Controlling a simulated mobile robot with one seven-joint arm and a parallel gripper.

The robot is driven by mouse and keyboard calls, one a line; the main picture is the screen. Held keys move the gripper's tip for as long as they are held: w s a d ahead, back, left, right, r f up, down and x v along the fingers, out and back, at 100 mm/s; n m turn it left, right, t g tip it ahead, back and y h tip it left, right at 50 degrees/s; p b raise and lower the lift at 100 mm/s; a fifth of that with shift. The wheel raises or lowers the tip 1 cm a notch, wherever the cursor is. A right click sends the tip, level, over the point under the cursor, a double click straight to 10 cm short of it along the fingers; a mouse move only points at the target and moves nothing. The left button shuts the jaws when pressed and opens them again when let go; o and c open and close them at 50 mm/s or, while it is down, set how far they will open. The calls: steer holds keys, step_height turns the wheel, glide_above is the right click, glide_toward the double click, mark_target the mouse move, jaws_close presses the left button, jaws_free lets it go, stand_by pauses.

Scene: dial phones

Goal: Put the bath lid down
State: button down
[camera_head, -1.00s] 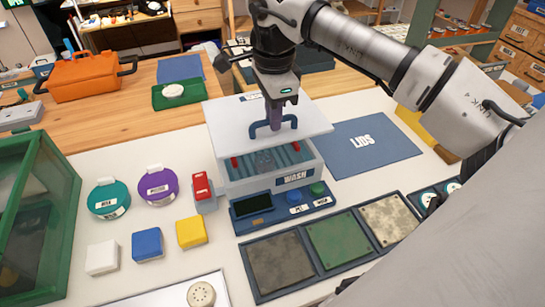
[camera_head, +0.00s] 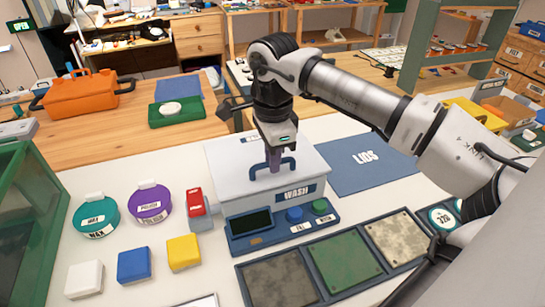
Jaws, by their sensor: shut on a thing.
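The white bath lid (camera_head: 225,163) with its blue handle lies level over the wash bath (camera_head: 240,211), which has a "WASH" label on its front. The lid covers the bath's opening, so the inside is hidden. It appears to rest on the rim, though any thin gap cannot be made out. My gripper (camera_head: 274,163) points down and is shut on the blue handle at the lid's middle.
A bare blue "LIDS" mat (camera_head: 372,172) lies right of the bath. Buttons and a dark screen (camera_head: 250,224) are in front. Teal (camera_head: 96,217) and purple (camera_head: 149,203) round containers and a red object (camera_head: 196,201) stand left. Three slabs (camera_head: 342,262) lie in front.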

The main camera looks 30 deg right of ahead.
steer(key=shift+f, duration=0.4)
steer(key=c, duration=1.5)
jaws_free()
steer(key=shift+r, duration=0.1)
steer(key=shift+o, duration=0.2)
step_height(320, 180, up, 13)
steer(key=p, duration=0.8)
steer(key=shift+s, duration=0.1)
